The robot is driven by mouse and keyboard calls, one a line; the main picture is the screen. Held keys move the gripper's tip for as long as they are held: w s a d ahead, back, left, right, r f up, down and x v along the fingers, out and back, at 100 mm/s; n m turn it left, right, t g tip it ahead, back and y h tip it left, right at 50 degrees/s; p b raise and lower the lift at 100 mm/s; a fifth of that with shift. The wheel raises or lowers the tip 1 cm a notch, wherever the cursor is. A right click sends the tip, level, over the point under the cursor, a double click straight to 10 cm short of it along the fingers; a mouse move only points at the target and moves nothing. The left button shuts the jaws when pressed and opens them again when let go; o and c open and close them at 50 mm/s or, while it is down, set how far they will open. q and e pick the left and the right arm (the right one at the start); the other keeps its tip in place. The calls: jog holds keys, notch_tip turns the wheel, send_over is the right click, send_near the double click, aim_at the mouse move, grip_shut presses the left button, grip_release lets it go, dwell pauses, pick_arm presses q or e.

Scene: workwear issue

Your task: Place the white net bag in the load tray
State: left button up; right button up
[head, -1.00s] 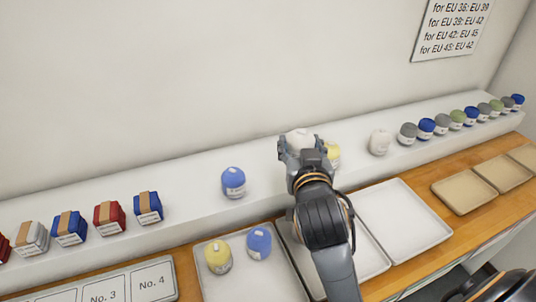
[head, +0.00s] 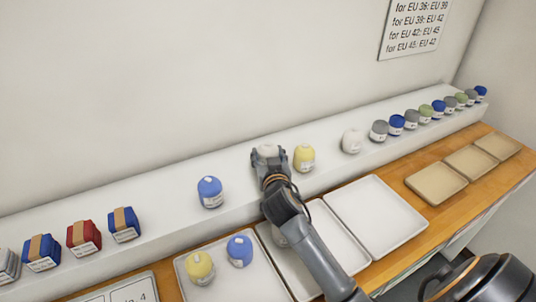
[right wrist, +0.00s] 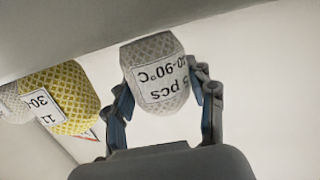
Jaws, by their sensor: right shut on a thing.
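My right gripper (head: 268,158) is shut on a white net bag (head: 268,149) at the raised white shelf. In the right wrist view the white net bag (right wrist: 157,75) sits between the two fingers, its label facing the camera. I cannot tell whether it still touches the shelf. White trays lie on the wooden counter below: a left one (head: 262,291) with a yellow and a blue bag, a middle one (head: 322,222) partly covered by my right arm, and an empty right one (head: 376,215). None shows a load-tray mark. My left gripper is out of view.
On the shelf, a blue bag (head: 210,191) stands left of the gripper, and a yellow bag (head: 304,158) and another white bag (head: 352,141) stand right. Tan trays (head: 436,183) lie at the right. A pale thing (head: 278,236) beside my arm is mostly hidden.

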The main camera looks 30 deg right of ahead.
jog(key=shift+f, duration=0.2)
jog(key=shift+f, duration=0.25)
jog(key=o, duration=1.2)
